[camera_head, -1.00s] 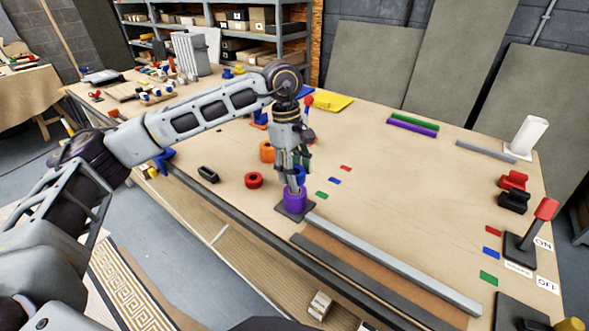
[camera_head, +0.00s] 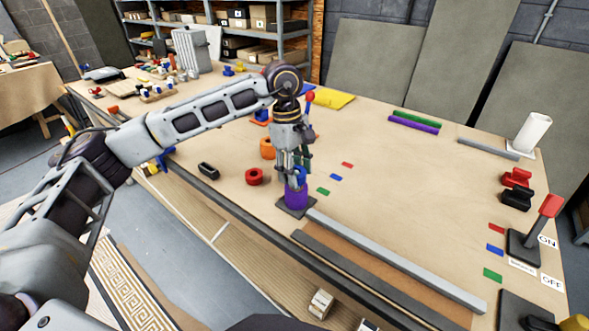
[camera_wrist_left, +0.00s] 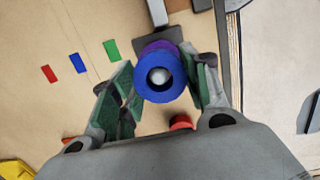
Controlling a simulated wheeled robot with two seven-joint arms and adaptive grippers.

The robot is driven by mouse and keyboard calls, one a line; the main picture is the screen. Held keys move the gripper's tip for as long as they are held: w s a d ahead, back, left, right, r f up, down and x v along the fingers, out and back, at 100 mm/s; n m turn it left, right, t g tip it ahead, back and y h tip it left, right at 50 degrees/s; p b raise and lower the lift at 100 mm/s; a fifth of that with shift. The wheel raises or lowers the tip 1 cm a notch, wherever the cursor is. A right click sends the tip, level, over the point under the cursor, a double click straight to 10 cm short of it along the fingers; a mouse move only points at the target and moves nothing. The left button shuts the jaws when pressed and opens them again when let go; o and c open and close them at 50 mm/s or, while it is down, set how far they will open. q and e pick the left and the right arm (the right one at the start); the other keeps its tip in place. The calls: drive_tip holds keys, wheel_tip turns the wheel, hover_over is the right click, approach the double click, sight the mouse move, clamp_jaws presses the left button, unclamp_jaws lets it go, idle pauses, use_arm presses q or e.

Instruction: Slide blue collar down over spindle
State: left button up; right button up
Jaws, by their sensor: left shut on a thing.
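My left gripper (camera_head: 294,179) is shut on the blue collar (camera_head: 300,174), pointing down near the table's front edge. In the left wrist view the blue collar (camera_wrist_left: 147,88) lies between the green-padded fingers (camera_wrist_left: 160,84). The light round tip of the spindle (camera_wrist_left: 159,75) shows inside its hole, so the collar is around or right over the tip. A purple collar (camera_head: 296,196) sits below on the dark base plate (camera_head: 284,207); it also shows behind the blue one in the wrist view (camera_wrist_left: 157,47). Any gap between the collars is hard to judge. My right gripper is not in view.
A red ring (camera_head: 254,177) and an orange ring (camera_head: 267,149) stand left of the spindle. A long grey bar (camera_head: 400,262) runs right from the base. Flat red, blue and green tiles lie to the right. A lever (camera_head: 537,225) stands far right. The middle table is clear.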

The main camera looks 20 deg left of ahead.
use_arm(q)
drive_tip(key=shift+f+b, duration=0.95)
drive_tip(key=shift+f, duration=0.3)
idle(0.4)
drive_tip(key=o, duration=1.4)
drive_tip(key=shift+d, duration=0.1)
drive_tip(key=shift+w+a+r, duration=0.1)
drive_tip(key=shift+a+r, duration=0.1)
drive_tip(key=shift+r, duration=1.15)
drive_tip(key=shift+w+a+r, duration=0.1)
drive_tip(key=shift+a+r, duration=0.1)
drive_tip(key=shift+r, duration=1.1)
drive_tip(key=shift+a+r, duration=0.2)
drive_tip(key=shift+r, duration=1.15)
